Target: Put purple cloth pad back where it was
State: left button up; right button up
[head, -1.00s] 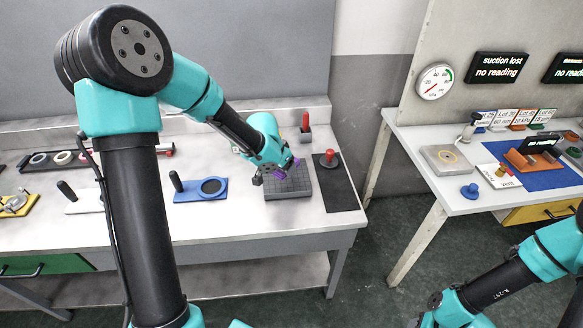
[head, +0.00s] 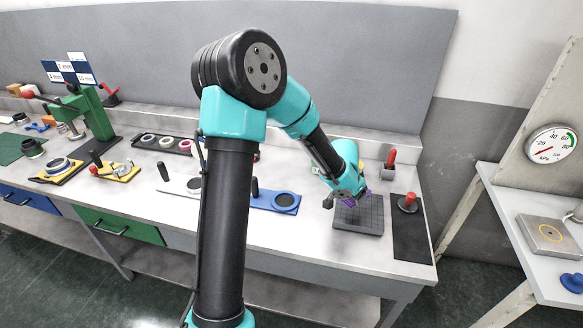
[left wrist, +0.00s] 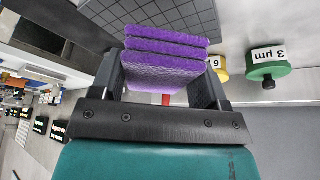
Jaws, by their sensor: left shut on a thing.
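The purple cloth pad (left wrist: 160,66) is gripped between the two fingers of my left gripper (left wrist: 160,80) in the left wrist view, showing as three stacked purple bands. In the head view my left gripper (head: 349,198) is at the dark grey gridded plate (head: 359,222) on the bench, at its back edge. Only a bit of the purple pad (head: 366,193) shows there. The gridded plate also shows in the left wrist view (left wrist: 185,14), beyond the pad. I cannot tell whether the pad touches the plate. My right gripper is out of view.
A red-knobbed piece stands on a black mat (head: 411,240) right of the plate. A red-handled holder (head: 388,168) is behind it. A blue fixture (head: 262,198) lies left. A green disc marked 3 µm (left wrist: 268,70) shows in the left wrist view.

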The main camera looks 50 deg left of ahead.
pick_arm(q)
jog(key=s+a+f+n+y, duration=0.1)
jog(key=a+f+n, duration=0.1)
jog(key=a, duration=0.7)
jog(key=s+a+f+n+y, duration=0.1)
jog(key=s+a+f+n, duration=0.1)
jog(key=a, duration=0.7)
jog(key=s+a+f+n+y, duration=0.1)
jog(key=a+n, duration=0.3)
jog(key=a, duration=0.5)
jog(key=shift+s+a+f, duration=0.35)
jog(key=shift+a+f, duration=0.05)
jog(key=shift+f, duration=0.1)
jog(key=shift+w+a, duration=0.1)
send_over(281, 162)
jog(key=s+d, duration=0.1)
jog(key=shift+s+d+f+g, duration=0.2)
jog(key=shift+f+g, duration=0.1)
jog(key=shift+f, duration=0.4)
jog(key=shift+w+a+f, duration=0.1)
jog(key=shift+w+a, duration=0.05)
jog(key=shift+a, duration=0.1)
jog(key=shift+f, duration=1.65)
jog(key=shift+f, duration=0.15)
